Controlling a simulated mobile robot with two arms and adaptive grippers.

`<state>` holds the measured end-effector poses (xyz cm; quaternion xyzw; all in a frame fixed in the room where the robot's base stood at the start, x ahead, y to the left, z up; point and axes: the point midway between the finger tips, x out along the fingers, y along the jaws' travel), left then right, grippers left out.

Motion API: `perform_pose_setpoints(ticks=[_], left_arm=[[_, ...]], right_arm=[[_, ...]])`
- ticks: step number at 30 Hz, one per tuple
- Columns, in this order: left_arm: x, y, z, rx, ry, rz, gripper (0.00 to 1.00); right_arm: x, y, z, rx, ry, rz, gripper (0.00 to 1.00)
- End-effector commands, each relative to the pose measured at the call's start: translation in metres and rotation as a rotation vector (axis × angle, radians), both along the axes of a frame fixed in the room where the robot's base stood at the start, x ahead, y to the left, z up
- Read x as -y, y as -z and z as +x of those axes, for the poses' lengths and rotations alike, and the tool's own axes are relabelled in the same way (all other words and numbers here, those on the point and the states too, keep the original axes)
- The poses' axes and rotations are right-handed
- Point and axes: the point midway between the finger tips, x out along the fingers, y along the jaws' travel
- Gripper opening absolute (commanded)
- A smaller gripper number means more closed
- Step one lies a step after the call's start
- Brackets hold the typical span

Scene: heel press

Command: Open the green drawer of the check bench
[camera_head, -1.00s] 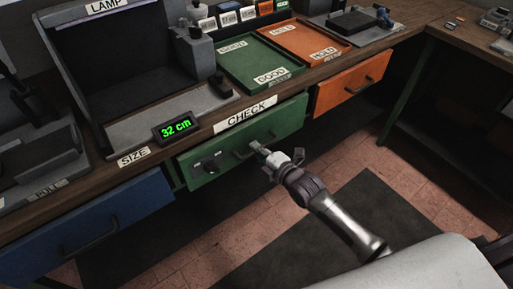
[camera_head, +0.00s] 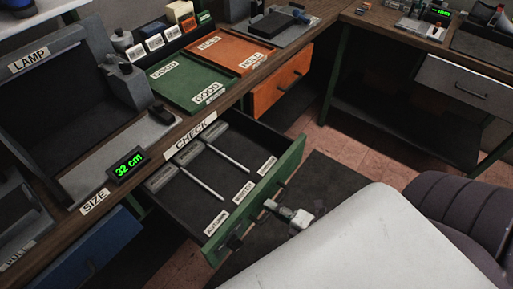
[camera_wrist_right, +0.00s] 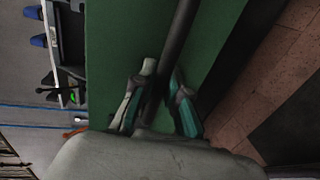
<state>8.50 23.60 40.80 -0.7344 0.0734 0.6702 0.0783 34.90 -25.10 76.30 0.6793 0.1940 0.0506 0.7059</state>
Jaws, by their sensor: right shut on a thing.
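The green drawer (camera_head: 292,168) of the check bench stands pulled out, under the CHECK label (camera_head: 190,140). Two thin metal tools lie inside it, with white labels along the front. My right gripper (camera_head: 281,208) is at the drawer's front, mostly seen from above. In the right wrist view its two fingers (camera_wrist_right: 161,84) are on either side of the dark bar handle (camera_wrist_right: 176,40), shut on it. The green drawer front (camera_wrist_right: 125,40) fills the area behind the handle. My left gripper is not in view.
Green tray (camera_head: 185,85) and orange tray (camera_head: 228,52) sit on the bench top. A dark mat (camera_head: 322,180) covers the floor beside the drawer.

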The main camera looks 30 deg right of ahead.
Motion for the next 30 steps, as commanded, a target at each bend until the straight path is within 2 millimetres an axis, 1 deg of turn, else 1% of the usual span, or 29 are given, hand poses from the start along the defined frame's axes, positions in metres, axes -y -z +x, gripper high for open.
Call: perform_pose_setpoints(ticks=[1, 6, 17, 18, 22, 23, 30], left_arm=[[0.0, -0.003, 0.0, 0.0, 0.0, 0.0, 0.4], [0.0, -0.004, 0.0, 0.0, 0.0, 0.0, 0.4], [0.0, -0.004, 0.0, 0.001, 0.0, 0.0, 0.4], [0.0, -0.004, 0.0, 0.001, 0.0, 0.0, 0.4], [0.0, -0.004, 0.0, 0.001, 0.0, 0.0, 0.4], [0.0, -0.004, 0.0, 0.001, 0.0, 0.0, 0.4], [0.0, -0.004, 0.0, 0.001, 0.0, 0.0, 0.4]], right_arm=[[0.002, 0.0, -0.007, -0.002, 0.002, 0.001, 0.0], [0.006, 0.0, -0.017, -0.001, 0.001, 0.0, 0.0], [0.007, 0.001, -0.018, 0.0, 0.001, 0.001, 0.0], [0.007, 0.001, -0.018, 0.0, 0.001, 0.001, 0.14], [0.007, 0.001, -0.018, 0.0, 0.001, 0.001, 0.36], [0.007, 0.0, -0.018, 0.0, 0.001, 0.001, 0.39], [0.007, 0.0, -0.018, 0.001, 0.001, 0.0, 0.39]])
